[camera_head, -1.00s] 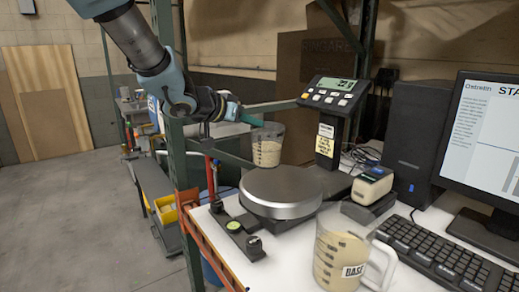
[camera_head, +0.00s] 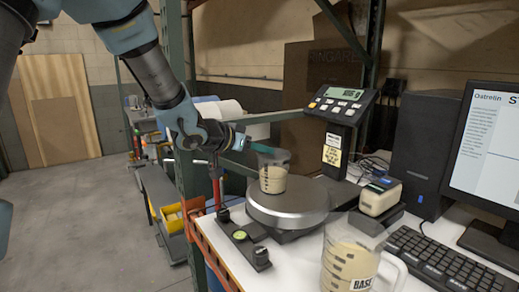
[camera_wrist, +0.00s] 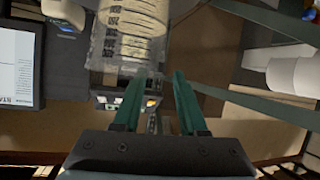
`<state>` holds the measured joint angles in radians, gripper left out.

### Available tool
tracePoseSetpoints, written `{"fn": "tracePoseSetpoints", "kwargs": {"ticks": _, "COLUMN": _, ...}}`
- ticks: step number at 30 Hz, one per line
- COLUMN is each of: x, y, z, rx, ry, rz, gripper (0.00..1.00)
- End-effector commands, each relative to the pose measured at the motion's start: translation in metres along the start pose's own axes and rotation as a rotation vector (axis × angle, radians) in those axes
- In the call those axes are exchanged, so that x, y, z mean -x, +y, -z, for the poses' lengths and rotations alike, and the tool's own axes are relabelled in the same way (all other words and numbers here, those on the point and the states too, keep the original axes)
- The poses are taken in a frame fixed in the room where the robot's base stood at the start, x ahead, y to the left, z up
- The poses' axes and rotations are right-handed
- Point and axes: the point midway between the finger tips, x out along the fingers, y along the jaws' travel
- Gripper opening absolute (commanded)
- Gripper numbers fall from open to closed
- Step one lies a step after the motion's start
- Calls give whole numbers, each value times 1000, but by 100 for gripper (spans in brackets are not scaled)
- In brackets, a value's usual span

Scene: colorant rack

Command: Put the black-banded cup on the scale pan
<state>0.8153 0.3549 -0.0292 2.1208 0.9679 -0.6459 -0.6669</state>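The cup (camera_head: 273,178) is clear with dark markings and pale, cream-coloured contents. It is upright over the rear left part of the scale pan (camera_head: 300,207) in the head view. I cannot tell whether its base touches the metal. My gripper (camera_head: 262,151) reaches in from the left, with its green fingers at the cup's upper part. In the wrist view the clear cup (camera_wrist: 130,35) shows at the top, beyond the two green fingers of my gripper (camera_wrist: 162,78).
A pitcher marked BASE (camera_head: 350,258) stands in front of the pan. The scale display (camera_head: 342,104) rises behind it. A small device (camera_head: 380,197), keyboard (camera_head: 445,258) and monitor (camera_head: 490,150) fill the right. A green rack post (camera_head: 186,190) stands left of the bench.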

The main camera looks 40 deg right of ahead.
Motion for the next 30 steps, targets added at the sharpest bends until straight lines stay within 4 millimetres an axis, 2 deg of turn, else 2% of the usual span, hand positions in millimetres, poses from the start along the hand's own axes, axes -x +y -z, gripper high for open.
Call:
{"fn": "tracePoseSetpoints", "kwargs": {"ticks": 7, "x": 1, "y": 0, "z": 0, "rx": 0, "ry": 1, "rz": 0, "gripper": 42}}
{"fn": "tracePoseSetpoints", "kwargs": {"ticks": 11, "x": 12, "y": -1, "z": 1, "rx": -2, "ry": 3, "rz": 2, "gripper": 42}}
{"fn": "tracePoseSetpoints", "kwargs": {"ticks": 24, "x": 98, "y": -1, "z": 1, "rx": -1, "ry": 3, "rz": 3, "gripper": 42}}
{"fn": "tracePoseSetpoints", "kwargs": {"ticks": 30, "x": 117, "y": 0, "z": 1, "rx": -1, "ry": 1, "rz": 2, "gripper": 42}}
